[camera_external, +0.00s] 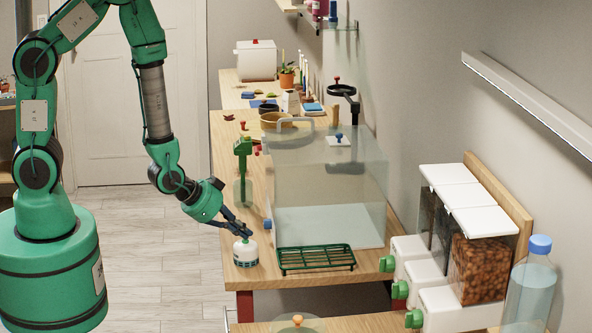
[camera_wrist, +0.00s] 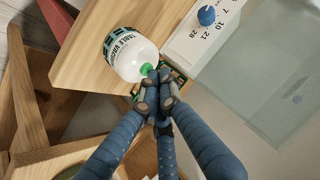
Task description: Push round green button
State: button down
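A small white round table vacuum (camera_external: 245,254) stands near the front left corner of the wooden table; it also shows in the wrist view (camera_wrist: 122,52), with lettering on its side. The round green button (camera_wrist: 147,69) is on its top. In the external view the button is hidden by my fingers. My gripper (camera_external: 246,234) points down at the top of the vacuum. In the wrist view, my gripper (camera_wrist: 155,88) has its blue fingers drawn together with nothing between them. The fingertips are right at the button and partly overlap it; I cannot tell whether they touch.
A dark green wire rack (camera_external: 316,260) lies right of the vacuum. A large clear tank (camera_external: 330,180) stands behind it. A white panel with a blue knob (camera_wrist: 207,15) is close by. Dispensers with green knobs (camera_external: 400,290) stand at the right. The wooden table edge is just left of the vacuum.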

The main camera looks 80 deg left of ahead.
aim_at(243, 240)
jog(key=shift+r+p, duration=0.45)
jog(key=shift+r, duration=0.2)
notch_tip(243, 240, up, 6)
jog(key=p, duration=0.4)
dwell(0.6)
dwell(0.5)
